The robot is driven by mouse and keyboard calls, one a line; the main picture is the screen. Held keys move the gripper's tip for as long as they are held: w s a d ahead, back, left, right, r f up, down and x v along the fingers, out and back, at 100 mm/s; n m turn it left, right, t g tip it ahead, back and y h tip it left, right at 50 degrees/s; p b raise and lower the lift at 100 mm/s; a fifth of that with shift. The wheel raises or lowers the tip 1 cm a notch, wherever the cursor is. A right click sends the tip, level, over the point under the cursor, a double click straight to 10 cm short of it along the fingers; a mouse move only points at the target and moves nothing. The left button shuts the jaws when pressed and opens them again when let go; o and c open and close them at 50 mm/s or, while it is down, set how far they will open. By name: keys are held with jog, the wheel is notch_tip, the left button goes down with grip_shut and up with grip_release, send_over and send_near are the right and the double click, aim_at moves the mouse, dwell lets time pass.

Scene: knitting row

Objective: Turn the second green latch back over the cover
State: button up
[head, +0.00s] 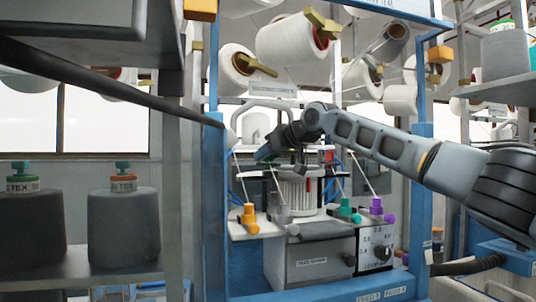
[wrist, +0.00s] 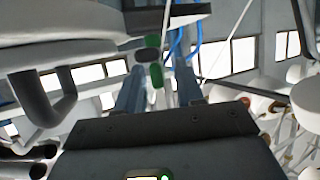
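My gripper (wrist: 160,74) is open in the wrist view, its two grey-blue fingers apart. A green latch piece (wrist: 156,77) shows between the fingertips, with no clear contact. A second green piece (wrist: 152,41) and a dark oval piece lie just beyond it. In the head view my gripper (head: 268,151) is at the upper left of the knitting machine, close to a small green part (head: 261,154). A white ribbed cylinder (head: 297,192) stands below it. I cannot tell which surface is the cover, nor how the latch is turned; my arm hides part of the machine's top.
A blue frame (head: 214,190) surrounds the machine. Orange, grey, green and purple pegs (head: 376,206) stand at its front, above a grey control box (head: 315,256). White yarn cones (head: 290,40) hang overhead. Blue tubes (wrist: 178,43) run near the fingertips.

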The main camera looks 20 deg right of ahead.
grip_shut()
jog(key=shift+r, duration=0.1)
